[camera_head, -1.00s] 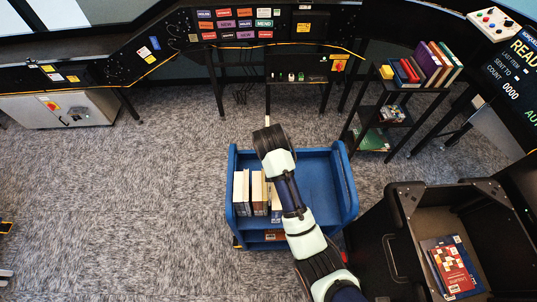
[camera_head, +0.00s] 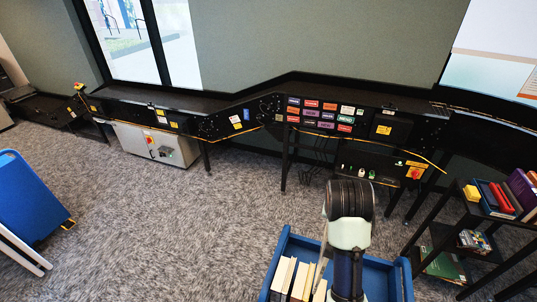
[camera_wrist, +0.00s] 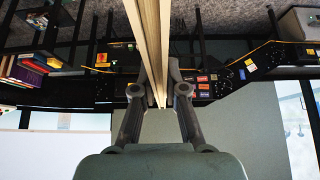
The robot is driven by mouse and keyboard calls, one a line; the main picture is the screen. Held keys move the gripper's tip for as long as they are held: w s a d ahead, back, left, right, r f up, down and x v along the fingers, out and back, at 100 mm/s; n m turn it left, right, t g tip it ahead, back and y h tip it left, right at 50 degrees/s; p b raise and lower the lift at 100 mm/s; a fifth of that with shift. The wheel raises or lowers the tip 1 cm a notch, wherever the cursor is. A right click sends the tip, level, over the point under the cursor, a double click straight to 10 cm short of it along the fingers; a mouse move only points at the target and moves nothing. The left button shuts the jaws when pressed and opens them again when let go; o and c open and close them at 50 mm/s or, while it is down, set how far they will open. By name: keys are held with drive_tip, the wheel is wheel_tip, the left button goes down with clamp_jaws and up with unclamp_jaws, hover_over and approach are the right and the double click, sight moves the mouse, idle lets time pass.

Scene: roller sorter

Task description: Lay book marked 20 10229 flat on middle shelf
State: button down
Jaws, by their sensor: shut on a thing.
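A book (camera_wrist: 150,35), seen edge-on as pale page edges and thin covers, is held in my gripper (camera_wrist: 159,75) in the wrist view. The fingers are shut on its two sides. Its mark cannot be read. In the head view my arm hides the gripper above the blue cart. The black shelf rack (camera_head: 418,238) stands at the right. Its middle shelf (camera_head: 457,250) carries a small stack of items. The rack also shows upside down at the left of the wrist view (camera_wrist: 75,70).
The blue cart (camera_head: 280,250) at bottom centre holds several upright books (camera_head: 292,278). The black sorter conveyor (camera_head: 220,105) runs behind. Carpet left of centre is clear.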

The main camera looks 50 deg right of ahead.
drive_tip(key=w+a+f+n+t+y+p, duration=0.1)
drive_tip(key=w+a+f+n+p, duration=0.2)
drive_tip(key=a, duration=0.8)
drive_tip(key=w+a+f+n+t+y+p, duration=0.1)
drive_tip(key=w+a+n+y+p, duration=0.3)
drive_tip(key=a, duration=0.6)
drive_tip(key=w+a+f+n+t+h, duration=0.1)
drive_tip(key=w+a+f+n, duration=0.3)
drive_tip(key=a, duration=0.7)
drive_tip(key=a+n+y+p, duration=0.1)
drive_tip(key=a+n+y, duration=0.1)
drive_tip(key=a, duration=0.9)
drive_tip(key=shift+s+a+f+t+p, duration=0.2)
drive_tip(key=shift+s+a+t+p, duration=0.1)
drive_tip(key=shift+s+t+p, duration=0.1)
drive_tip(key=shift+d, duration=0.15)
